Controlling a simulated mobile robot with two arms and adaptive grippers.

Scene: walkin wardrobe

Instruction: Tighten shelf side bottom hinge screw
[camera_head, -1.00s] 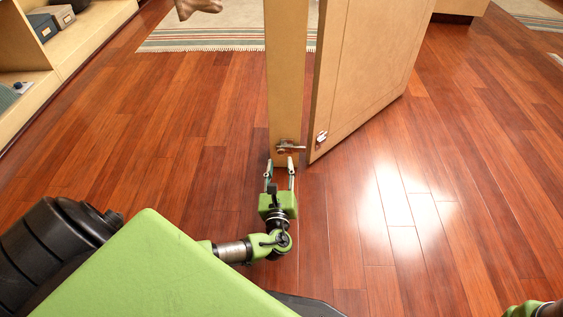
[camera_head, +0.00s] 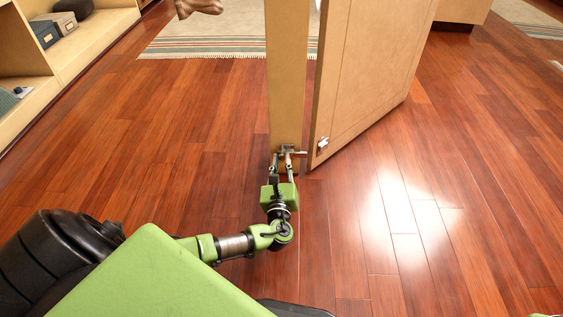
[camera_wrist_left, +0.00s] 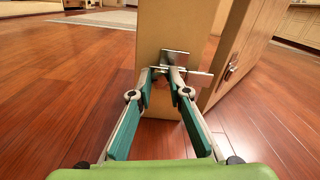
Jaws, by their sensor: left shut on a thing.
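The shelf side panel (camera_head: 286,90) is an upright, narrow tan board ending near the floor. The metal bottom hinge (camera_wrist_left: 175,57) sits on its lower edge face, with an arm reaching right. The hinge also shows in the head view (camera_head: 299,152), partly covered by my fingertips. My left gripper (camera_head: 283,154) has its fingertips at the hinge, shut on its part there. In the wrist view, the left gripper (camera_wrist_left: 161,76) has a fingertip on each side of the hinge's lower part. The screw itself is too small and covered to tell. My right gripper is out of view.
A tan door (camera_head: 365,75) stands ajar to the right, with a small metal hinge part (camera_head: 322,144) at its lower corner. Low shelves with boxes (camera_head: 45,33) are at the left. A striped rug (camera_head: 215,40) lies behind. The wooden floor around is clear.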

